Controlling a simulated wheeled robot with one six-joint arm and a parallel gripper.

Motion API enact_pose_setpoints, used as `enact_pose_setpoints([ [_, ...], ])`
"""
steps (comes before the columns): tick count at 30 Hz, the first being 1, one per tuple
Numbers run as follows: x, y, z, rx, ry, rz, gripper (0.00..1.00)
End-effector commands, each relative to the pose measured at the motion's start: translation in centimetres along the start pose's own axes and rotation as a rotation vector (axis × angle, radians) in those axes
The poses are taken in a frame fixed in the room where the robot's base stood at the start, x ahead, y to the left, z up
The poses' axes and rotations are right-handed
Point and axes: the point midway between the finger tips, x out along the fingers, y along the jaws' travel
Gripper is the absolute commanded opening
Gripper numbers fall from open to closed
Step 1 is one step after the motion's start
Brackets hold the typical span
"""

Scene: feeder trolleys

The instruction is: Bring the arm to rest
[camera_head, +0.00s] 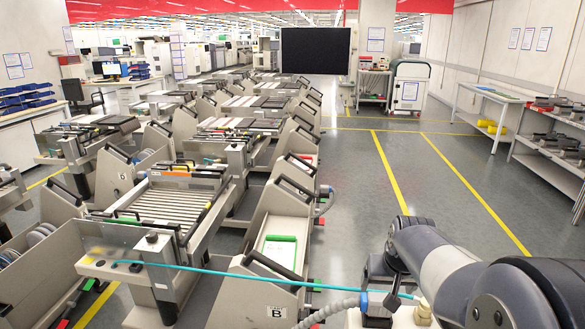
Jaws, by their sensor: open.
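My arm (440,262) shows at the lower right, grey with dark joint caps. It is folded close to the camera and runs out of the picture at the bottom right. My gripper does not show in this view, so its jaws and anything in them cannot be seen. No part of the arm in view visibly touches a trolley.
Rows of feeder trolleys fill the left and middle; the nearest trolley (180,205) has a slatted top. A teal cable (230,273) crosses the foreground. A grey aisle (400,170) with yellow lines is clear. Shelves (550,150) and a white table (490,95) stand right.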

Motion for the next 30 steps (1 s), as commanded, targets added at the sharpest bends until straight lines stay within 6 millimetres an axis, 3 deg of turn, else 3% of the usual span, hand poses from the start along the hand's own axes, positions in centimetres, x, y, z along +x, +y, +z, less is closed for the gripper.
enact_pose_setpoints([
  [5, 1.0, 0.0, 0.0, 0.000, -0.002, 0.000, 0.82],
  [24, 11.3, 0.0, 0.3, 0.000, -0.003, 0.000, 0.82],
  [30, 9.9, 0.0, -0.3, 0.000, 0.003, 0.000, 0.82],
])
